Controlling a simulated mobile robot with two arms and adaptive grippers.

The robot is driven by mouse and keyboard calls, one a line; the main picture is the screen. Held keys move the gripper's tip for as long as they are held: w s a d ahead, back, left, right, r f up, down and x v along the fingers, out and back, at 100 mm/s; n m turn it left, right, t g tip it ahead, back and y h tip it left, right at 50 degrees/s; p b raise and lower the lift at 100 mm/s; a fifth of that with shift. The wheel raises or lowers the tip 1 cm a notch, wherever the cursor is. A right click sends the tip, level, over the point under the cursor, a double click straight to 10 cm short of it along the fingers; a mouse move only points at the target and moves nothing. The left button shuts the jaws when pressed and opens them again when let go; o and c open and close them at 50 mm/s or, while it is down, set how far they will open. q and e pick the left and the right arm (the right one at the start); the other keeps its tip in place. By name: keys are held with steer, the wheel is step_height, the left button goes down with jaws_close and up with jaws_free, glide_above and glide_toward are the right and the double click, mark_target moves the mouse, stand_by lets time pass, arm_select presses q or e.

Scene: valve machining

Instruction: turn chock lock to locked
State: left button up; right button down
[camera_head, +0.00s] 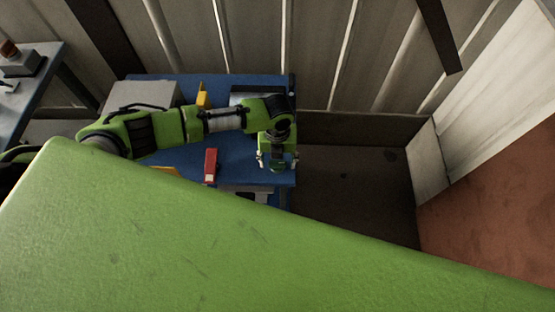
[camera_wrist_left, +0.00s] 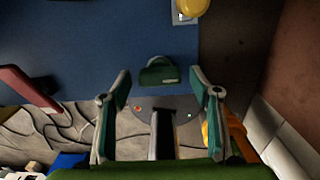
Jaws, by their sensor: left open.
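The task's chock lock appears to be the green handle-like piece (camera_wrist_left: 159,72) at the edge of the blue table top in the left wrist view. Beside it is a grey rounded plate (camera_wrist_left: 180,104) with a small orange-red mark and a small green mark. My left gripper (camera_head: 277,164) hangs over the right front part of the blue table. In the left wrist view my left gripper (camera_wrist_left: 160,90) is open, with one finger on each side of the green piece and plate. I cannot tell whether it touches them. My right gripper is not in view.
The blue table (camera_head: 240,160) carries a grey box (camera_head: 140,95), a red block (camera_head: 211,163) and a yellow piece (camera_head: 203,97). A yellow knob (camera_wrist_left: 192,7) sits on a pale plate. Bare floor (camera_head: 350,180) lies to the right, before a corrugated wall (camera_head: 310,50).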

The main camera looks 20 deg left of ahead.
mark_target(278, 163)
arm_select(q)
step_height(278, 163, up, 12)
stand_by(0.5)
stand_by(0.4)
